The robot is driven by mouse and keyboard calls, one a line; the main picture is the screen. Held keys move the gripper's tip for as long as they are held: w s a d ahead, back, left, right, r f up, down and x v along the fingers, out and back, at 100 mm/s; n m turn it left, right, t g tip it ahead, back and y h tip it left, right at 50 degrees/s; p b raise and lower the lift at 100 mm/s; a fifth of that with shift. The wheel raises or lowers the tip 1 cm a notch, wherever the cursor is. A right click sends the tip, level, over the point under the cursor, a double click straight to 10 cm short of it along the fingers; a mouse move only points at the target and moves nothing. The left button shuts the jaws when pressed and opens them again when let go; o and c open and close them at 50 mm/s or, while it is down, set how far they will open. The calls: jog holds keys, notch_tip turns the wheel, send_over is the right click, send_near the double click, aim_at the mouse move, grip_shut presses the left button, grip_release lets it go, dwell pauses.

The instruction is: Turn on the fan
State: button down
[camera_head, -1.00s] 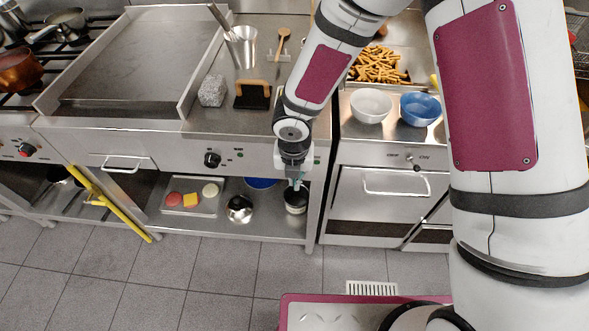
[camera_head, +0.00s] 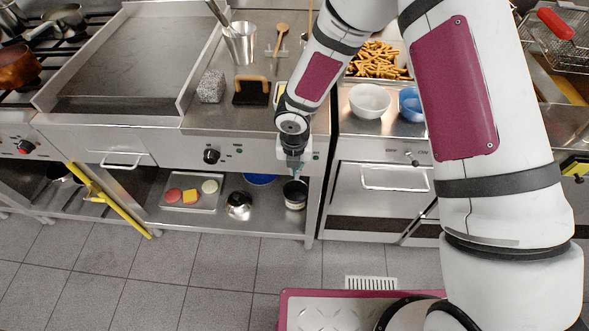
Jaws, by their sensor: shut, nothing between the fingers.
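No fan shows in the head view. A small switch (camera_head: 412,156) with OFF and ON lettering sits on the steel front panel below the bowls. Its ON lettering is close to the edge of my arm, and the lever position is too small to tell. My gripper (camera_head: 294,170) points down in front of the griddle counter, left of the switch and apart from it. It looks shut and empty. A dark pot on the lower shelf is just below the fingertips in the picture.
A black knob (camera_head: 211,156) is on the griddle front. A white bowl (camera_head: 369,101) and a blue bowl (camera_head: 411,105) stand above the switch panel. A drawer handle (camera_head: 394,181) sticks out below it. A yellow bar (camera_head: 118,208) leans at left. The floor (camera_head: 165,275) is clear.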

jog(key=shift+w+f+b, duration=0.2)
jog(key=shift+f+b, duration=0.2)
jog(key=shift+b, duration=0.6)
jog(key=shift+d, duration=0.1)
jog(key=shift+r, duration=0.1)
jog(key=shift+w+r+p, duration=0.1)
jog(key=shift+r+p, duration=0.35)
jog(key=shift+r, duration=0.25)
